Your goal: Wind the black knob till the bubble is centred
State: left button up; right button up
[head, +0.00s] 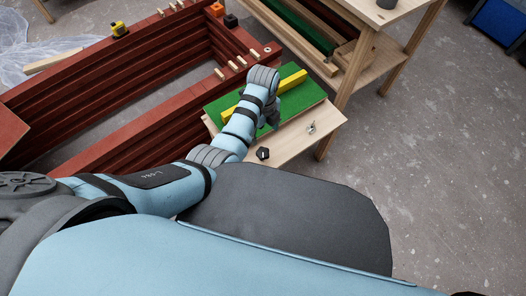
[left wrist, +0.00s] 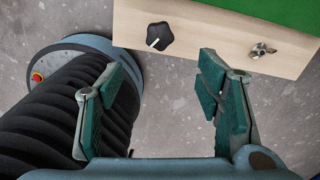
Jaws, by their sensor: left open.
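The black knob (head: 263,153) sits on the pale wooden board (head: 290,145) near its front edge. In the left wrist view the knob (left wrist: 159,36) shows a white pointer line and lies beyond the gap between my fingertips, untouched. My left gripper (left wrist: 160,75) is open and empty; in the head view it (head: 271,118) hangs over the green surface (head: 312,98). A yellow bar (head: 291,82), which looks like a spirit level, lies across the green surface, partly hidden by my left arm. No bubble can be made out. My right gripper is not in view.
A small metal fitting (left wrist: 261,50) stands on the board right of the knob. A red-brown timber frame (head: 110,135) with several wooden pegs is at the left. A wooden workbench (head: 362,60) stands behind.

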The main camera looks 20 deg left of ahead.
pick_arm(q)
jog(key=b, duration=0.4)
send_over(263, 152)
notch_tip(263, 152, down, 7)
jog(key=shift+f, duration=0.2)
notch_tip(263, 152, down, 4)
jog(key=b, duration=0.3)
jog(key=shift+f, duration=0.2)
notch_tip(263, 152, down, 2)
jog(key=shift+f+b, duration=0.2)
jog(key=shift+b, duration=0.6)
jog(key=shift+r, duration=0.1)
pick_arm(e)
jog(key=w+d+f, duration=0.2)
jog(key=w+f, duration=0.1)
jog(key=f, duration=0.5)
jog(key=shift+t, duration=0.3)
pick_arm(q)
jog(key=shift+c, duration=0.5)
jog(key=c, duration=1.1)
jog(key=shift+o, duration=0.2)
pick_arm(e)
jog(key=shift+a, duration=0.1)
